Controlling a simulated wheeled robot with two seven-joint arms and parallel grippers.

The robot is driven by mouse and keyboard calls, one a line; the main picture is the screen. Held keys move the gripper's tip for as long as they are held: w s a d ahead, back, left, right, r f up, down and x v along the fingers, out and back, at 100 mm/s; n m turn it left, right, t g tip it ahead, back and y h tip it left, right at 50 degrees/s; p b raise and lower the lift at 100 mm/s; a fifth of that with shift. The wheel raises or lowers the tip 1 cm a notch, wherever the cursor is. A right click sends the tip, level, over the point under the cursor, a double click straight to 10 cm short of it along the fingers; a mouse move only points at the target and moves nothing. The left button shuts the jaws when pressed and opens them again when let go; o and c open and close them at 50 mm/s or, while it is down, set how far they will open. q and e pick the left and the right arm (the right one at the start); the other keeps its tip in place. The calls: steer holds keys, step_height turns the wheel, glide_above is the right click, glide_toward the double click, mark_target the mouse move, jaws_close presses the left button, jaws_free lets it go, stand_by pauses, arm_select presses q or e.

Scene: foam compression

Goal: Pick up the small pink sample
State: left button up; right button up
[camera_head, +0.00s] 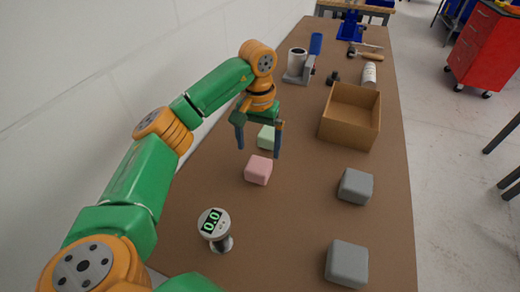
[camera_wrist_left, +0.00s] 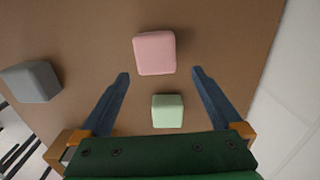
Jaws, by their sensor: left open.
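The small pink sample (camera_head: 258,170) is a rounded block lying on the brown table, near its left side in the head view. It also shows in the left wrist view (camera_wrist_left: 155,53), beyond my fingertips. My left gripper (camera_head: 259,152) is open and empty above the table, over the area of a pale green block (camera_head: 266,138). In the left wrist view the green block (camera_wrist_left: 168,111) appears between my two fingers, with the fingers apart from it. The pink sample is just nearer to me than the gripper in the head view. My right gripper does not show.
Two grey blocks (camera_head: 355,186) (camera_head: 347,263) lie on the right. A round gauge reading 0.0 (camera_head: 214,224) stands at the near left. An open cardboard box (camera_head: 350,117) stands farther back, with tools and a white bottle (camera_head: 369,75) beyond. A wall runs along the left.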

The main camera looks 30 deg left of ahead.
mark_target(259, 164)
arm_select(q)
steer(key=shift+s+f, duration=0.15)
steer(key=shift+f, duration=0.15)
steer(key=shift+s+d+f+p, duration=0.3)
steer(key=shift+s+f+p, duration=0.1)
steer(key=shift+f+p, duration=0.15)
steer(key=shift+s+d+f+p, duration=0.25)
steer(key=shift+s+f+p, duration=0.15)
steer(key=shift+p, duration=0.2)
step_height(259, 164, down, 3)
steer(key=shift+r, duration=0.1)
steer(key=shift+w+a+f, duration=0.1)
steer(key=shift+w+f, duration=0.1)
steer(key=shift+f, duration=0.2)
steer(key=shift+w+f, duration=0.1)
steer(key=shift+c, duration=0.4)
steer(key=c, duration=1.1)
steer(key=shift+c, duration=0.3)
steer(key=shift+r, duration=0.55)
step_height(259, 164, up, 9)
steer(key=shift+r+b, duration=0.1)
steer(key=shift+b, duration=0.5)
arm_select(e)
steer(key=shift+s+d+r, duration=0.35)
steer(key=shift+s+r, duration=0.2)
